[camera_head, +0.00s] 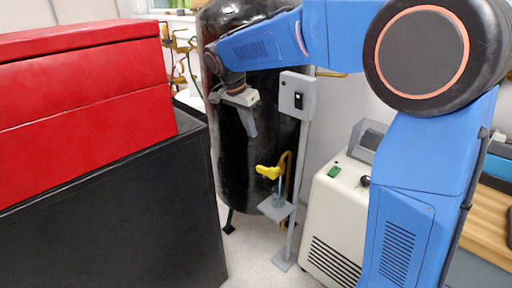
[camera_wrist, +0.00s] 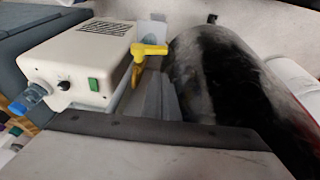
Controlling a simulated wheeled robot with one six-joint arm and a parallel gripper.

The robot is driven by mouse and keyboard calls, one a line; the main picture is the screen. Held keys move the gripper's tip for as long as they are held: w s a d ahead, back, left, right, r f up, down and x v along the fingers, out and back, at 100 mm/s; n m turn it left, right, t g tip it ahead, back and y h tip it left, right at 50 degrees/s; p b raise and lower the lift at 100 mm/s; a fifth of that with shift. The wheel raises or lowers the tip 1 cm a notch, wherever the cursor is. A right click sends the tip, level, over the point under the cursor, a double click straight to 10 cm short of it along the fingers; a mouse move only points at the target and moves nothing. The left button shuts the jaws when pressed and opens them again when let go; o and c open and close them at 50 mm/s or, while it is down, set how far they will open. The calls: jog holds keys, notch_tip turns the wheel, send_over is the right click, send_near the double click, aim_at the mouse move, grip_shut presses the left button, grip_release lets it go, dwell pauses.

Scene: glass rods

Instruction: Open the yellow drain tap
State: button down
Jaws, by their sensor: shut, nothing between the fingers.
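The yellow drain tap (camera_head: 268,171) sits low in front of the black tank (camera_head: 232,165), with a yellow pipe curving up behind it. In the wrist view the tap (camera_wrist: 150,49) shows at upper centre, just beyond my fingers. My gripper (camera_head: 249,131) is shut and empty, pointing down, above the tap and a little to its left, apart from it. In the wrist view my gripper (camera_wrist: 155,88) shows as grey fingers, partly hidden by its own body. A clear vessel (camera_head: 277,199) stands below the tap on a small grey shelf (camera_head: 275,211).
A grey post with a switch box (camera_head: 298,96) rises right behind the tap. A cream machine (camera_head: 335,215) with a green switch stands to the right. A red toolbox (camera_head: 90,95) sits on a dark cabinet (camera_head: 110,220) at left. A gap of floor lies between.

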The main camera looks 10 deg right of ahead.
send_over(258, 167)
jog(key=f, duration=1.1)
jog(key=shift+s+d+f, duration=0.1)
jog(key=shift+s+f, duration=0.1)
jog(key=shift+s, duration=0.05)
jog(key=shift+s+d+f, duration=0.1)
jog(key=shift+d+f, duration=0.05)
jog(key=shift+f, duration=0.6)
jog(key=shift+w+a+f+g+h, duration=0.2)
jog(key=shift+f+g+h, duration=0.2)
jog(key=shift+g, duration=0.1)
jog(key=shift+w+f, duration=0.1)
jog(key=shift+f, duration=0.25)
jog(key=shift+r, duration=0.2)
